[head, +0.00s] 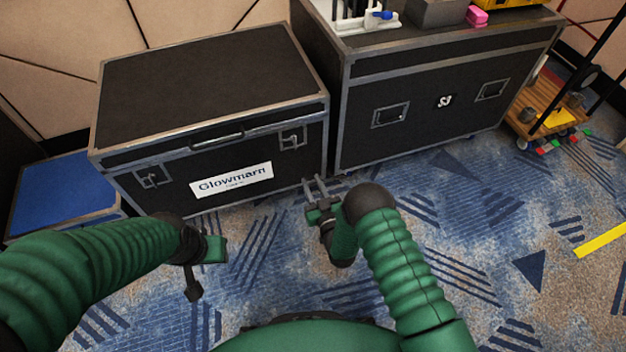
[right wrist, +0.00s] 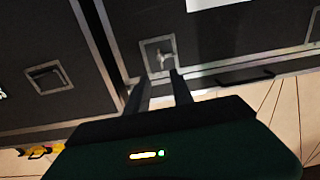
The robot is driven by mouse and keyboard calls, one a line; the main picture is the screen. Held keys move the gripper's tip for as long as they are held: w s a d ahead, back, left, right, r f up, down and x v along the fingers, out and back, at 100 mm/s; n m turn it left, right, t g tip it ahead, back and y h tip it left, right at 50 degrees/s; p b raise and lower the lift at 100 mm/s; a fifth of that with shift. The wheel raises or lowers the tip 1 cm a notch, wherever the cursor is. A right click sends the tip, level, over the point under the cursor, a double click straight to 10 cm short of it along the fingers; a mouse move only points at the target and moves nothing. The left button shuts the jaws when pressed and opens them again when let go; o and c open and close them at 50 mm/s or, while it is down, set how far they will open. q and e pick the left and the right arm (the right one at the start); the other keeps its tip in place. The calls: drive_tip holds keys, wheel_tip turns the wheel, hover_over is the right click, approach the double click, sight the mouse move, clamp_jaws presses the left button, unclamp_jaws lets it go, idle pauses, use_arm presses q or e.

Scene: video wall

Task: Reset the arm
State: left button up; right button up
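My right gripper (head: 314,181) points away from me, in front of the gap between two black flight cases. Its two fingers stand apart with nothing between them, and they also show apart in the right wrist view (right wrist: 160,76). My left gripper (head: 194,284) hangs low at the left, over the carpet in front of the Glowmarn case. Its fingers are seen edge-on, so I cannot tell whether it is open or shut. I see no object in it.
The labelled Glowmarn case (head: 215,85) stands ahead at left. A taller case (head: 420,110) stands at right with grey, pink and yellow items on top. A wooden trolley (head: 545,105) is far right, a blue-topped box (head: 62,196) far left.

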drive_tip(key=shift+s+d, duration=0.1)
drive_tip(key=shift+s, duration=0.2)
